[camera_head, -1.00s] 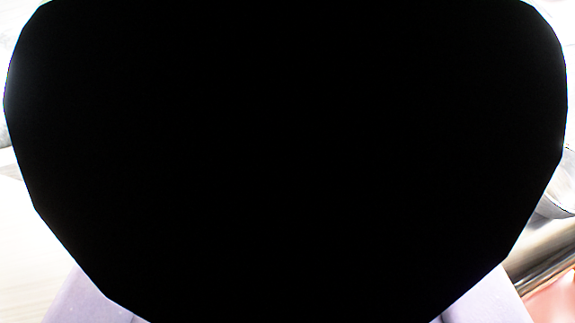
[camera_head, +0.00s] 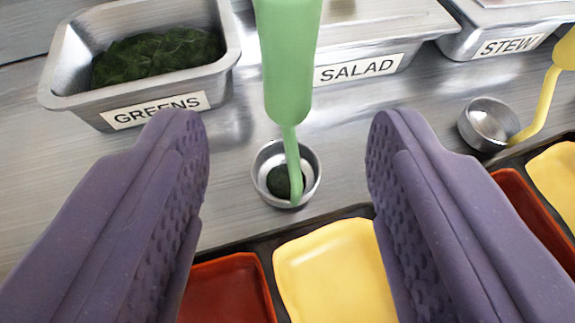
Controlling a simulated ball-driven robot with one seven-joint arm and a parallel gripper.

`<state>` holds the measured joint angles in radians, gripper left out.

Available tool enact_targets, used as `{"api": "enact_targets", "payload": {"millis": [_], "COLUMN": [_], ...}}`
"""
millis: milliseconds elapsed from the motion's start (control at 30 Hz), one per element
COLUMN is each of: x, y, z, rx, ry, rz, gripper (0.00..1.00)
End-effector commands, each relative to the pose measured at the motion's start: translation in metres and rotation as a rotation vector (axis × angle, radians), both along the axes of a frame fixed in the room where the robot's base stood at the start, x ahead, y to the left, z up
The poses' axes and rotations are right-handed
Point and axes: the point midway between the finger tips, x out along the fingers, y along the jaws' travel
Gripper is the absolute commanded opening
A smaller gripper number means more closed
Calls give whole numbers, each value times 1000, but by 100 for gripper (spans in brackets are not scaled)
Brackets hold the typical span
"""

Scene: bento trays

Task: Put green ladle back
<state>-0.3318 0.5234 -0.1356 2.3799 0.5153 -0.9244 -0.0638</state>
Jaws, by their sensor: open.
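The green ladle (camera_head: 287,75) stands upright in the middle of the view. Its metal cup (camera_head: 262,187) is low, near the counter and behind the tray's edge, with a dark green lump inside. The top of its handle is cut off by the picture edge. My gripper (camera_head: 287,140) is open, its two purple fingers apart on either side of the ladle, with clear gaps and no contact visible. The metal pan labelled GREENS (camera_head: 60,90) is at the upper left and holds dark green leaves.
A bento tray (camera_head: 352,211) with red and yellow compartments lies at the bottom. The SALAD pan (camera_head: 400,55) and STEW pan (camera_head: 470,42) stand at the back. A yellow-handled ladle (camera_head: 546,105) is at the right. Bare metal counter (camera_head: 240,130) shows between pans and tray.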

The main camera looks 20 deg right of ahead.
Motion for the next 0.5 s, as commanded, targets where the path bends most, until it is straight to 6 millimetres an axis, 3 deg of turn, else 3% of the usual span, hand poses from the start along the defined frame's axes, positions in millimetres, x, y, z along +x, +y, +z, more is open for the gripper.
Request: {"api": "enact_targets", "payload": {"millis": [200, 500], "x": [-22, -18], "y": [6, 8], "z": [10, 16], "rx": [0, 13], "ry": [0, -7], "rz": [0, 5], "gripper": [54, 54]}}
